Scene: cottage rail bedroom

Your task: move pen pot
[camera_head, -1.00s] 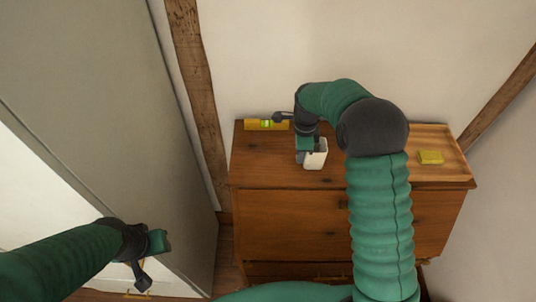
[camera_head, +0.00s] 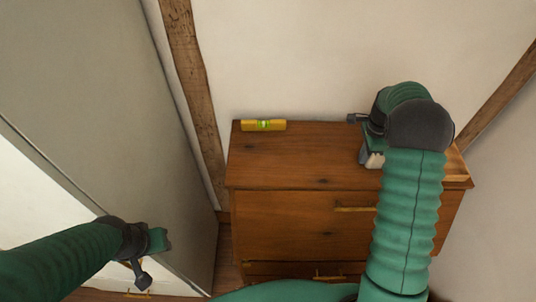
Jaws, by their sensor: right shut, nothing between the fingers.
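The pen pot (camera_head: 376,161) is a small white thing at the fingers of my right gripper (camera_head: 370,157), over the right part of the dresser top. Most of it is hidden by the gripper and arm. The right gripper is shut with nothing between its fingers, and the pot shows right beside them. I cannot tell whether they touch. My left gripper (camera_head: 152,252) hangs at the lower left, away from the dresser, and its jaws are not clear.
A yellow spirit level (camera_head: 263,125) lies at the back left of the wooden dresser (camera_head: 290,160). A lighter wooden board or tray (camera_head: 457,167) shows at the right end, mostly behind my arm. The left and middle of the top are clear.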

